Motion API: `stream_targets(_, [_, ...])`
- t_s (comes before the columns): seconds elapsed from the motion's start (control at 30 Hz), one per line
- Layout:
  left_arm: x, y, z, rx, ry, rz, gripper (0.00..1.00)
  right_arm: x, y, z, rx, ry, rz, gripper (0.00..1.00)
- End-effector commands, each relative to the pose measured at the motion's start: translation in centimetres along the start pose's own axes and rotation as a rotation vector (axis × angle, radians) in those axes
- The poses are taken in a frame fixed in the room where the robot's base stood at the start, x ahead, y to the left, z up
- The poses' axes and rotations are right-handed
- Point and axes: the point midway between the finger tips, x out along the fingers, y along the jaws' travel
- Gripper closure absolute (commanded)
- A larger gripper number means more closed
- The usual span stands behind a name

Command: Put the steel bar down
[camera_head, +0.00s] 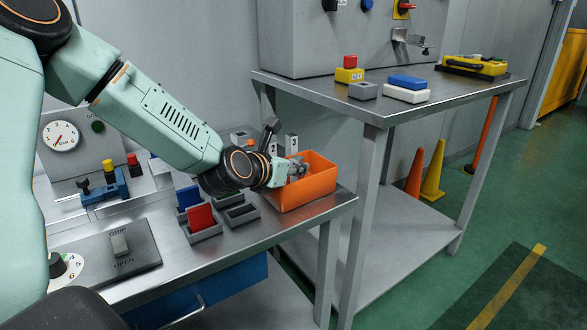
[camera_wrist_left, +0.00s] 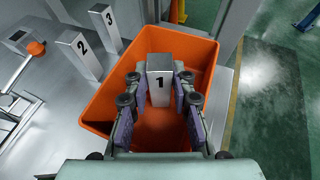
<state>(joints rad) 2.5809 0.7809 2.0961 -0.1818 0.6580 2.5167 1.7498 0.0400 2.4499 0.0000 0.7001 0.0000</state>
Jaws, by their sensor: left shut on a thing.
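My left gripper (camera_head: 292,170) is at the orange bin (camera_head: 310,190) near the right end of the lower bench. In the left wrist view, the left gripper (camera_wrist_left: 160,98) is shut on a steel bar marked 1 (camera_wrist_left: 160,68), one finger on each side of it. The bar is within the outline of the orange bin (camera_wrist_left: 120,100). I cannot tell whether it touches the bin's floor. Two more steel bars, marked 2 (camera_wrist_left: 80,54) and 3 (camera_wrist_left: 106,26), stand upright on the bench outside the bin. My right gripper is not in view.
Grey holders with a red plate (camera_head: 201,218) and a blue plate (camera_head: 188,196) stand left of the bin. A panel with a switch (camera_head: 120,243) lies at the bench's front left. A higher table (camera_head: 440,95) carries several small blocks behind the bin.

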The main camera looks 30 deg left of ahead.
Motion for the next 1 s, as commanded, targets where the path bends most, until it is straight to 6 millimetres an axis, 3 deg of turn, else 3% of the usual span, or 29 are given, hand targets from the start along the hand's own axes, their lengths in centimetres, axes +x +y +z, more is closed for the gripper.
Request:
stream_targets(0.17, [0.2,0.0,-0.4,0.0,-0.001,0.0,1.0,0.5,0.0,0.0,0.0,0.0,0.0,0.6])
stream_targets(0.2, [0.1,0.0,-0.3,0.0,0.0,0.0,0.73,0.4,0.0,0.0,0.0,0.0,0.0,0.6])
stream_targets(0.43, [0.1,0.0,-0.3,0.0,0.0,0.0,0.53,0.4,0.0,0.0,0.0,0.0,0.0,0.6])
stream_targets(0.83, [-0.1,0.0,0.1,0.0,0.0,0.0,0.53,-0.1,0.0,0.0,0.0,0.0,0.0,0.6])
stream_targets(1.0, [-1.6,0.2,0.3,-0.009,0.0,0.002,0.53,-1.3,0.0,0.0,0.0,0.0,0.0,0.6])
